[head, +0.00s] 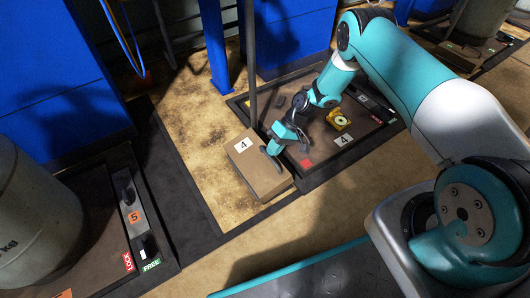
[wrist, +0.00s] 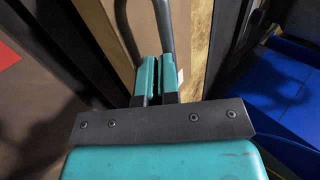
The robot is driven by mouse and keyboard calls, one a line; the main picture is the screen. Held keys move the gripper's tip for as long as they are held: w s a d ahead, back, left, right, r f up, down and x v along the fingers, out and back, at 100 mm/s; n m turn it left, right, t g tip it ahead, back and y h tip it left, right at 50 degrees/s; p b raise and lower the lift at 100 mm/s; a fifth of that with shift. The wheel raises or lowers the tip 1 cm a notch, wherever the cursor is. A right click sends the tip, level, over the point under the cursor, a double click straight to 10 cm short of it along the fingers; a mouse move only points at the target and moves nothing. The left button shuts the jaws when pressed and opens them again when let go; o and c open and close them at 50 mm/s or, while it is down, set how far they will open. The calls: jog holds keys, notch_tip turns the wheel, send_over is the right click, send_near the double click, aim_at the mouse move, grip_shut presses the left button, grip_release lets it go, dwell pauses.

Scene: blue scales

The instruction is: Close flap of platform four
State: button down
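I cannot tell which part is the flap. My gripper (head: 284,147) is at the block's right side. Contact or hold is unclear.
A yellow object (head: 338,120) sits on platform four. A dark post (head: 251,60) rises behind the block. Platform five, with an orange "5" label (head: 134,217) and a large grey weight (head: 35,225), is at the left. Blue cabinets (head: 290,35) stand behind. Bare floor (head: 200,125) lies between the platforms.

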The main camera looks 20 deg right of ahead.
jog(key=shift+w+d+f+b, duration=0.1)
jog(key=shift+d+f+b, duration=0.35)
jog(key=shift+f, duration=0.5)
jog(key=shift+w+d+f+b, duration=0.1)
jog(key=shift+d+f+b, duration=0.35)
jog(key=shift+f, duration=0.45)
jog(key=shift+w+d+f+b, duration=0.1)
jog(key=shift+d+f+b, duration=0.35)
jog(key=shift+f, duration=0.5)
jog(key=c, duration=1.9)
grip_release()
jog(key=shift+d, duration=0.1)
jog(key=shift+o, duration=0.4)
jog(key=r+p, duration=0.5)
jog(key=r, duration=0.2)
jog(key=shift+w+d+p, duration=0.15)
jog(key=shift+w+p, duration=0.1)
jog(key=shift+p, duration=0.15)
grip_shut()
jog(key=w+d+r+p, duration=0.2)
jog(key=d+r, duration=0.1)
jog(key=d, duration=0.6)
jog(key=shift+w+d, duration=0.15)
jog(key=shift+w, duration=0.05)
